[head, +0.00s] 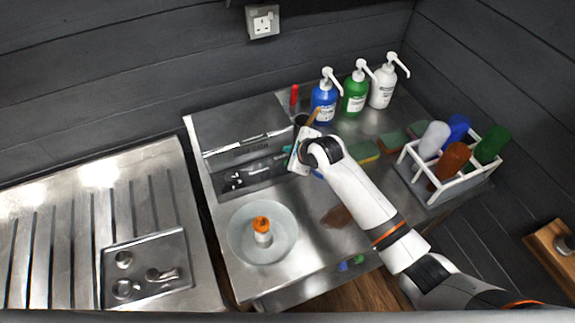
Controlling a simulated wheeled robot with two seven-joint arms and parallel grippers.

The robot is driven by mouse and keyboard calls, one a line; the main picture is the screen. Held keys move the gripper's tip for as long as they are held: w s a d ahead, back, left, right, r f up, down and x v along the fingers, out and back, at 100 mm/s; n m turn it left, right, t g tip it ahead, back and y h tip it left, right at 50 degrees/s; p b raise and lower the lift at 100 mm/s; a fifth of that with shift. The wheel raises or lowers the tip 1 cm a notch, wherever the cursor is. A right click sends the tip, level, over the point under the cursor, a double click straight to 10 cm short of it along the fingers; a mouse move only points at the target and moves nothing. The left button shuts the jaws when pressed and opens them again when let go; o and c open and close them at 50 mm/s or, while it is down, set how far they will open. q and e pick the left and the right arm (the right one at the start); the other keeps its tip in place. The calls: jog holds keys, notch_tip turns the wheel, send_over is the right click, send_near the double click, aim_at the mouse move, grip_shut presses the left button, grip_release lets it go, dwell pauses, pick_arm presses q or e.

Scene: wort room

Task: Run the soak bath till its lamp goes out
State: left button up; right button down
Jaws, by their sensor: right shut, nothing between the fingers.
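The soak bath (235,127) looks to be the steel box at the back left of the steel counter, with a dark marked band and a front face carrying small dark and bright details. I cannot make out a lit lamp on it. My right gripper (291,160) is shut and empty at the right end of the bath's front. I cannot tell whether it touches the bath. My white right hand and wrist hide the area just right of the bath. My left gripper is not in view.
A round dish (236,246) holding an orange-capped bottle (262,238) stands in front of the bath. Blue (323,103), green (355,95) and white (382,88) pump bottles stand behind. A white crate (437,192) of bottles is right. A small tray (150,290) lies left.

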jog(key=shift+f+b, duration=0.35)
jog(key=shift+f, duration=0.6)
jog(key=shift+f+b, duration=0.3)
jog(key=shift+f, duration=0.6)
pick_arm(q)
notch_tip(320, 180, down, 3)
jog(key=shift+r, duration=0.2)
pick_arm(e)
jog(key=shift+f, duration=0.15)
jog(key=shift+f, duration=0.3)
jog(key=shift+f, duration=0.4)
dwell(0.7)
pick_arm(q)
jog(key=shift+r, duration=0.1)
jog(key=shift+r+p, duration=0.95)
jog(key=shift+p, duration=0.1)
pick_arm(e)
jog(key=shift+r, duration=0.8)
